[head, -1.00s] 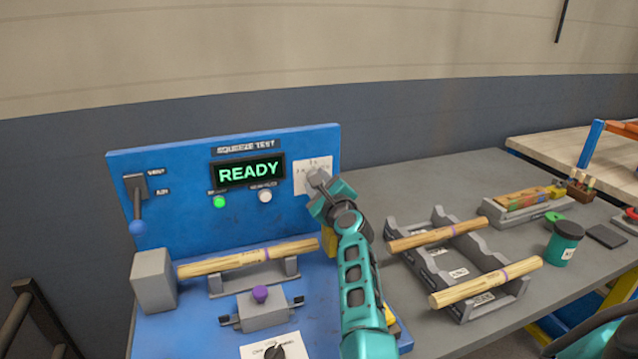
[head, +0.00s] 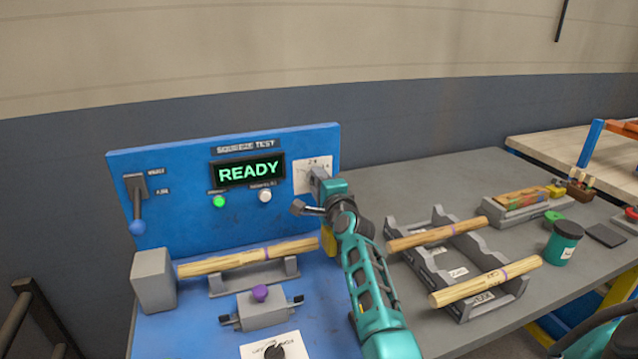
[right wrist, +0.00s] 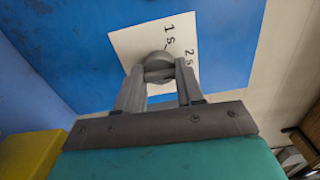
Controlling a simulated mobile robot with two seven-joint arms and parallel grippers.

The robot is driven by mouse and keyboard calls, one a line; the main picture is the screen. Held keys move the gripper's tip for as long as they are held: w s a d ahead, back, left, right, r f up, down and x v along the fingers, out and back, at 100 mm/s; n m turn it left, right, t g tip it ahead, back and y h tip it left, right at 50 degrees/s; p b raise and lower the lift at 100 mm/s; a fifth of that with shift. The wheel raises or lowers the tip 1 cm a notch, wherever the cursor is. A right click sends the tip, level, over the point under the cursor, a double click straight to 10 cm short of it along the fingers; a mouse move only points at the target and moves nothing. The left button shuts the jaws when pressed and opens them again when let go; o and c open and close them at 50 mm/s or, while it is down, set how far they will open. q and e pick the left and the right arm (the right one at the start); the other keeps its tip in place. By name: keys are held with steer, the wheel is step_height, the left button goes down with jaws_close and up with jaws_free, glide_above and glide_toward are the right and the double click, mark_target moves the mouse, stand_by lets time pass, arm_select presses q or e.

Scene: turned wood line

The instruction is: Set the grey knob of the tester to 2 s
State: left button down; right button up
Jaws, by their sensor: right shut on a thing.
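The blue tester (head: 180,205) stands upright on the bench, and its screen (head: 248,171) reads READY. At the right of its panel is a white dial plate (head: 303,178). In the right wrist view the plate carries the marks 1 s and 2 s, and the round grey knob (right wrist: 158,64) sits on it. My right gripper (head: 318,180) is shut on the knob; its grey fingers stand on either side of it in the right wrist view (right wrist: 158,80). The fingers hide part of the knob, and I cannot tell which mark it points to. My left gripper is not in view.
A lever with a blue ball (head: 138,226) hangs at the panel's left. A wooden spindle (head: 250,257) lies on the tester's cradle. A rack (head: 440,270) with two spindles and a green cup (head: 563,243) stand to the right. A black knob (head: 274,352) is at the front.

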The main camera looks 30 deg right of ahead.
steer(key=shift+a+r+n, duration=0.1)
steer(key=shift+r+n, duration=0.05)
steer(key=shift+n, duration=0.15)
steer(key=o, duration=1)
steer(key=shift+w, duration=0.1)
steer(key=shift+o, duration=0.2)
steer(key=shift+f, duration=0.2)
